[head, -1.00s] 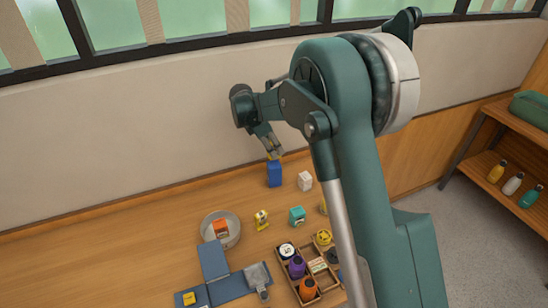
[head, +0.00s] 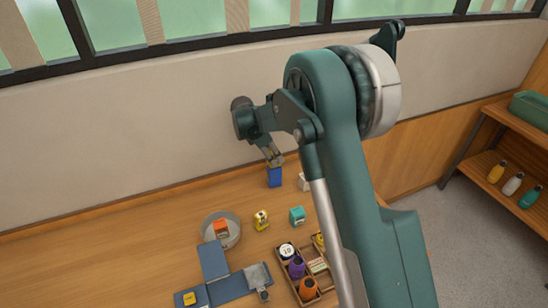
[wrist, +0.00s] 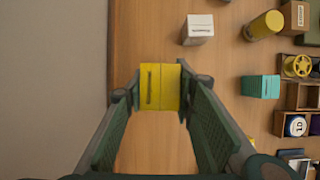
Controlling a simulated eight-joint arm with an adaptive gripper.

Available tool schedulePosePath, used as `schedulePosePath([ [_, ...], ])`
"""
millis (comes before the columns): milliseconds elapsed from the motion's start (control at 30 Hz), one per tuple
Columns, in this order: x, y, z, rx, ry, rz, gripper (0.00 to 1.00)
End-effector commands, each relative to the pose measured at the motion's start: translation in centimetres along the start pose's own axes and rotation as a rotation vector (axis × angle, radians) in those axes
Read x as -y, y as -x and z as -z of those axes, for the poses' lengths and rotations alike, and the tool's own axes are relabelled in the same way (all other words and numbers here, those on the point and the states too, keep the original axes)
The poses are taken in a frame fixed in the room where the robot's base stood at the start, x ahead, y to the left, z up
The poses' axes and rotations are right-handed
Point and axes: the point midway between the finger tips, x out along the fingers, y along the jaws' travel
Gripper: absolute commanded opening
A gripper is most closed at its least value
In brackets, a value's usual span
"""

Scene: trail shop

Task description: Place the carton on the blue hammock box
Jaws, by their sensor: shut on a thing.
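A yellow carton (wrist: 160,88) with a dark slot-like mark sits between the fingertips of my gripper (wrist: 160,92) in the wrist view. My gripper is shut on it. In the head view my gripper (head: 274,158) points down over the blue hammock box (head: 275,177), which stands upright near the wall. In the wrist view the blue box is hidden behind the carton. I cannot tell whether the carton touches the box top.
A white carton (wrist: 198,29) stands close by; my arm partly covers it in the head view. A teal box (head: 297,215), a yellow item (head: 261,220), a round tray (head: 233,228) with an orange box and a wooden organiser (head: 325,284) stand nearer. Bare wood lies left.

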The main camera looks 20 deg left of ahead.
Motion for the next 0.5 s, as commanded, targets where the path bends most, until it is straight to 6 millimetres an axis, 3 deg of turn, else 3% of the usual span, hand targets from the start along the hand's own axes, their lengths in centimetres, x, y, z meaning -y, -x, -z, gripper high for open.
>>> schedulePosePath([
  [367,-0.01,-0.34,0.15,0.000,0.000,0.000,0.13],
  [400,-0.01,-0.30,0.13,0.000,0.000,0.000,0.30],
  [500,-0.02,-0.26,0.12,0.000,0.000,0.000,0.41],
])
